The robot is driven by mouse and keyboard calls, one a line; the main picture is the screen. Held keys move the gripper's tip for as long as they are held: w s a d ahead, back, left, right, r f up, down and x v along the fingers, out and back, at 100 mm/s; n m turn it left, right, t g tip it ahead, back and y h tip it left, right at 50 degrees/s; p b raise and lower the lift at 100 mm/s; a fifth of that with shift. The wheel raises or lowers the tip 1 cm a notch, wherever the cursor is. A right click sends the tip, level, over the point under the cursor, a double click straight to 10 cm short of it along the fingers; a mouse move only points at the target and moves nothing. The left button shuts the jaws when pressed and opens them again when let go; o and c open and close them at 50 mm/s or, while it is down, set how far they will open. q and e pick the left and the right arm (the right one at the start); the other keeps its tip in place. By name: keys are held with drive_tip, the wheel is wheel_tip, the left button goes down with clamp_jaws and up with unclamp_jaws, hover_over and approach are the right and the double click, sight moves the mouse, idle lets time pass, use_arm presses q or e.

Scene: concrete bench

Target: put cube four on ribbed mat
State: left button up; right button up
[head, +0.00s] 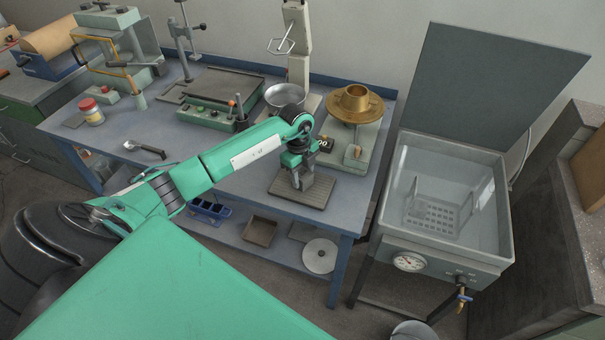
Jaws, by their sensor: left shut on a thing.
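My left gripper (299,184) reaches in from the left and points down over the ribbed mat (318,194). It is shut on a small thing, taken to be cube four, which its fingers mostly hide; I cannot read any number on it. The fingertips are at or just above the mat's surface; I cannot tell whether the cube touches it. The mat is a brown-grey ribbed square lying flat near the front right of the blue-grey bench. No other cube shows clearly. My right gripper is not in view.
A scale with a brass dish (355,104) stands behind and right of the mat. A metal bowl (286,95) and a green control box (215,113) are behind. A dark-handled tool (145,149) lies at left. A water bath (445,205) stands right of the bench.

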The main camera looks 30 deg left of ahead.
use_arm(q)
drive_tip(key=shift+f, duration=0.15)
drive_tip(key=o, duration=1.2)
drive_tip(key=shift+c, duration=0.2)
wheel_tip(320, 180, up, 12)
drive_tip(key=a+b, duration=0.1)
drive_tip(key=b, duration=0.1)
drive_tip(key=shift+a+b, duration=0.2)
drive_tip(key=shift+b, duration=0.2)
drive_tip(key=shift+w, duration=0.1)
